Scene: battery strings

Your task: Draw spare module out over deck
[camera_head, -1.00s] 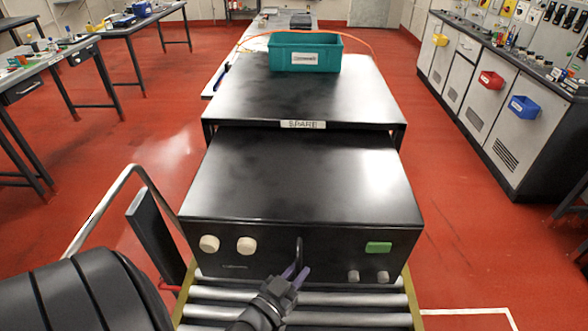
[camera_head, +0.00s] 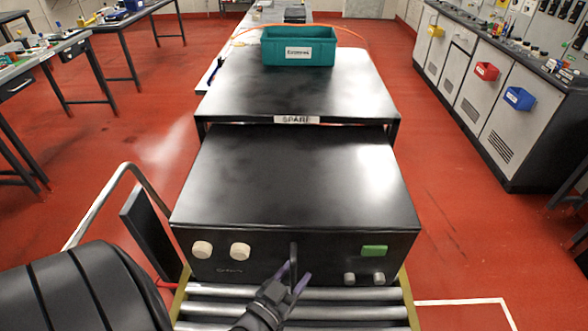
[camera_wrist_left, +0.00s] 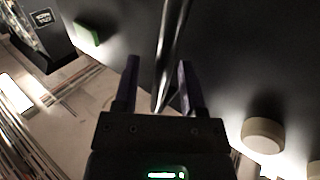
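The spare module (camera_head: 300,185) is a wide black box with cream knobs, a green block and a vertical handle (camera_head: 293,262) on its front. It sticks out from under the black shelf marked SPARE (camera_head: 297,120) and rests over the roller deck (camera_head: 340,312). My left gripper (camera_head: 293,280) is at the handle. In the left wrist view its two fingers (camera_wrist_left: 158,88) stand apart on either side of the handle (camera_wrist_left: 168,60), with a visible gap, so it is open. The module's rear part is hidden under the shelf. My right gripper is not in view.
A teal bin (camera_head: 299,46) stands on the shelf. A metal rail (camera_head: 95,206) is at the left of the deck. Grey cabinets (camera_head: 480,90) with coloured bins line the right side. Red floor is clear on both sides.

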